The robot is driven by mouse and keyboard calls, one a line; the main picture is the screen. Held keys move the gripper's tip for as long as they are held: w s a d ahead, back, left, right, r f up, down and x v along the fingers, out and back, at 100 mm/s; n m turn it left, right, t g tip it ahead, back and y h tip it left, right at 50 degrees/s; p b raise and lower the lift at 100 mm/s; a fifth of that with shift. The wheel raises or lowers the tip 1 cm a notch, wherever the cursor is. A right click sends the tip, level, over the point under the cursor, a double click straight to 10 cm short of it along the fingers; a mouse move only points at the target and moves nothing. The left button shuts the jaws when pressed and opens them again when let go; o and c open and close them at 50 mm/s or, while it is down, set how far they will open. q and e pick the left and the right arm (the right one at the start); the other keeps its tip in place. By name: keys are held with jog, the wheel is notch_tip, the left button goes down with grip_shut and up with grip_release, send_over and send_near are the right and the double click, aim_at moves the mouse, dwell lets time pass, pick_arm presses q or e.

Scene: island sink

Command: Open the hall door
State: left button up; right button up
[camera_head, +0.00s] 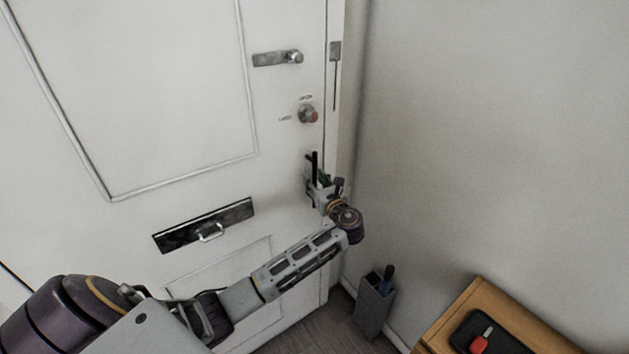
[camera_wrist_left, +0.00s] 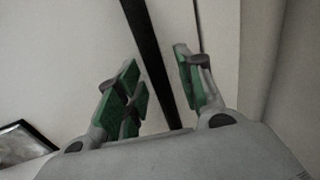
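The white hall door (camera_head: 140,90) fills the left of the head view and looks closed in its frame. A dark upright bar, seemingly the door handle (camera_head: 314,162), stands near its right edge. My left gripper (camera_head: 318,180) is at this bar. In the left wrist view, the green-padded fingers of my left gripper (camera_wrist_left: 155,57) are apart. The dark bar (camera_wrist_left: 150,65) runs between them, with gaps visible at both sides. I cannot tell how deep it sits between the fingers. My right gripper is in neither view.
A letter slot (camera_head: 205,225) is lower left. A grey umbrella stand (camera_head: 373,305) and a wooden cabinet (camera_head: 455,310) stand along the right wall.

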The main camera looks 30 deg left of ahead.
pick_arm(q)
jog(key=shift+w+a, duration=0.15)
jog(key=shift+a, duration=0.15)
grip_shut()
dwell(0.3)
